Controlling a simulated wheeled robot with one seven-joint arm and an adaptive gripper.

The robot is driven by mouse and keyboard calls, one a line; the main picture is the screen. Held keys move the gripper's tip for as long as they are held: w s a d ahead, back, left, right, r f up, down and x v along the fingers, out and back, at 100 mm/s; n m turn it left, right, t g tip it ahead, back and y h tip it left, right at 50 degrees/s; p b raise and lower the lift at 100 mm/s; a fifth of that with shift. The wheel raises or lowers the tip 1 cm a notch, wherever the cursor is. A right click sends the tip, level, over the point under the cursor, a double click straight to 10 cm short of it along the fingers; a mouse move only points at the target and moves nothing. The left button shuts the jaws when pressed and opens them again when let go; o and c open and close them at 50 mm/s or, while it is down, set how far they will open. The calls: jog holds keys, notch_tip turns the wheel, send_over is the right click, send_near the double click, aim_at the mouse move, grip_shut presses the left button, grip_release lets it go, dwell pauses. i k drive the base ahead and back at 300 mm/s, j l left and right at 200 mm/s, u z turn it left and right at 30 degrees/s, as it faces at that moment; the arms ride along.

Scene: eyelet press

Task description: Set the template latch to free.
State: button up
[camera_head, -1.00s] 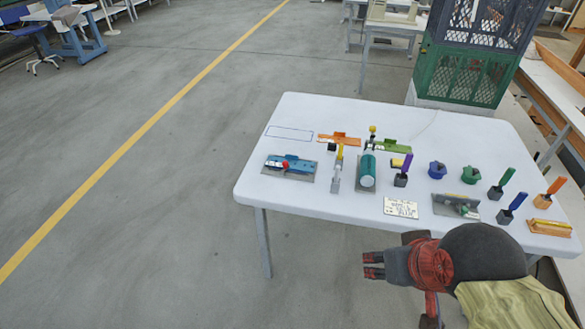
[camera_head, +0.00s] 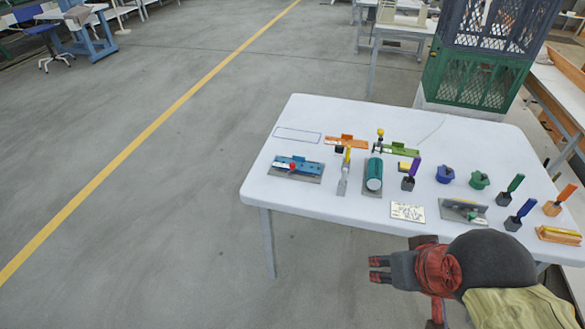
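A blue fixture with a red knob (camera_head: 292,167) lies on a grey plate (camera_head: 310,179) at the table's left side. It may carry the template latch, but the latch and its setting are too small to make out. My gripper (camera_head: 376,269) is in front of the table's near edge, low in the view and pointing left. It is well away from the fixture. A narrow gap shows between its dark, red-marked fingers, and nothing is seen in it.
On the white table (camera_head: 262,196) stand a teal cylinder (camera_head: 374,174), orange (camera_head: 346,142) and green (camera_head: 398,148) bars, coloured-handled tools and a written card (camera_head: 407,212). The floor left of the table is clear.

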aim_at(291, 166)
jog(key=i+j+z, duration=0.1)
jog(key=i+z, duration=0.25)
jog(key=i, duration=0.65)
